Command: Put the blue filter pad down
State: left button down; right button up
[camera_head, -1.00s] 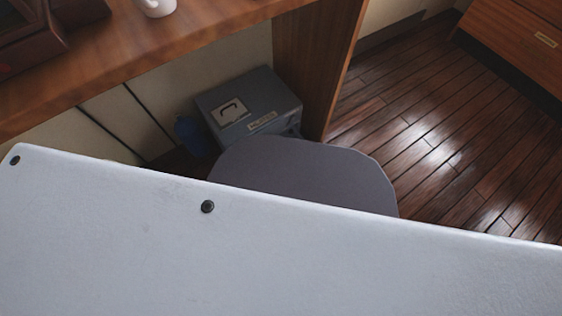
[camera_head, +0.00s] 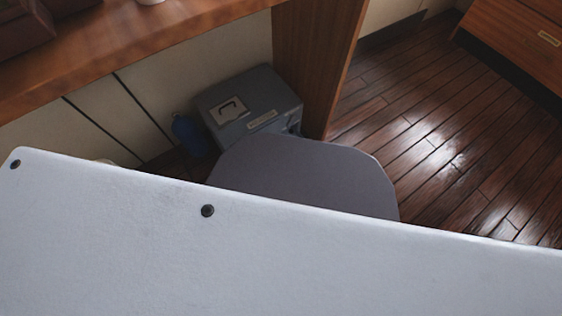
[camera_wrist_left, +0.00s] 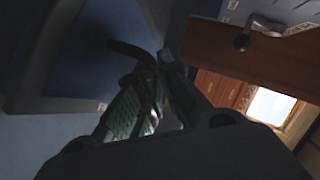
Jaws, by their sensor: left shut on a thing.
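My left gripper (camera_wrist_left: 158,66) shows in the left wrist view, dark and in shadow, with its fingers close together. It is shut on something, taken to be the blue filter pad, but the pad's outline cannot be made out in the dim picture. A dotted green patch shows on the inner side of the left finger; I cannot tell whether it is part of the finger. Neither gripper shows in the head view. My right gripper is in no view.
The head view shows a wooden desk (camera_head: 110,50), a grey box (camera_head: 240,105), a blue bottle (camera_head: 188,130) and a grey rounded seat (camera_head: 310,175). A wooden cabinet (camera_head: 520,45) stands at the upper right. The plank floor (camera_head: 440,140) is clear. A dark blue surface (camera_wrist_left: 85,55) lies beside the left gripper.

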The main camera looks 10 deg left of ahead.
pick_arm(q)
jog(key=c, duration=2)
grip_release()
jog(key=shift+f, duration=0.1)
jog(key=shift+c, duration=0.2)
jog(key=o, duration=0.4)
